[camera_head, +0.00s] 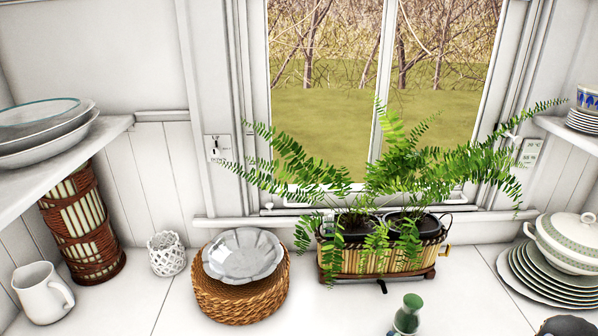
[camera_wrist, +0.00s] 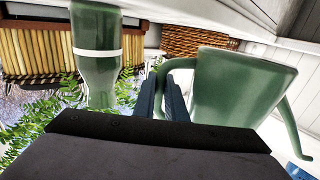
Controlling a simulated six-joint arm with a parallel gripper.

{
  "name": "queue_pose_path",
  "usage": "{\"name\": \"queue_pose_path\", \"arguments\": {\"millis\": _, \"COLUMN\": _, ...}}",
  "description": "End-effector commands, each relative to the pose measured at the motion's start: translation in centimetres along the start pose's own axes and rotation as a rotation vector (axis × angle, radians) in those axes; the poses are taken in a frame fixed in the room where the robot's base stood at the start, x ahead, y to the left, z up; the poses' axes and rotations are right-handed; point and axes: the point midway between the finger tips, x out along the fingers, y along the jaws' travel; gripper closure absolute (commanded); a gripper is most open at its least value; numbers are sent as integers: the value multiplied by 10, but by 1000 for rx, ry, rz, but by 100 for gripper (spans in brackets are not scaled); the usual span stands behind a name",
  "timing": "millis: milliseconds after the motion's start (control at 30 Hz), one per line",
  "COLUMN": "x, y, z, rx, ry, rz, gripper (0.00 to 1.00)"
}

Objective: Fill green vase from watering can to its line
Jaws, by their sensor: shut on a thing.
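The green vase (camera_head: 407,317) stands at the bottom edge of the head view, in front of the planter, with only its upper part in frame. In the wrist view, which looks upside down, the vase (camera_wrist: 97,75) is at the left, with a white line around it. The green watering can (camera_wrist: 235,90) is at the right there, its spout (camera_wrist: 293,125) on the side away from the vase. My gripper (camera_wrist: 164,98) is shut on the can's handle (camera_wrist: 172,66). The can is not seen in the head view. The water inside either is hidden.
A planter with ferns (camera_head: 375,258) stands behind the vase, its fronds spreading wide. A woven stand (camera_head: 240,300) bears a silver dish (camera_head: 243,255). A white pitcher (camera_head: 43,292) is at the left, stacked plates (camera_head: 545,275) at the right. White counter (camera_head: 465,300) is bare right of the vase.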

Motion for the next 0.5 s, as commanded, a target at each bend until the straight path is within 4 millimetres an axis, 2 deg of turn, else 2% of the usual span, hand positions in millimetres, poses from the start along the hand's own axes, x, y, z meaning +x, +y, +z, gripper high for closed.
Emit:
{"name": "queue_pose_path", "arguments": {"millis": 33, "x": 12, "y": -17, "z": 8, "rx": 4, "ry": 1, "rz": -62, "gripper": 100}}
{"name": "queue_pose_path", "arguments": {"millis": 200, "x": 33, "y": -58, "z": 20, "rx": 3, "ry": 0, "rz": -206, "gripper": 100}}
{"name": "queue_pose_path", "arguments": {"millis": 300, "x": 39, "y": -73, "z": 24, "rx": 2, "ry": -1, "rz": -257, "gripper": 100}}
{"name": "queue_pose_path", "arguments": {"millis": 500, "x": 43, "y": -84, "z": 27, "rx": 2, "ry": -1, "rz": -296, "gripper": 100}}
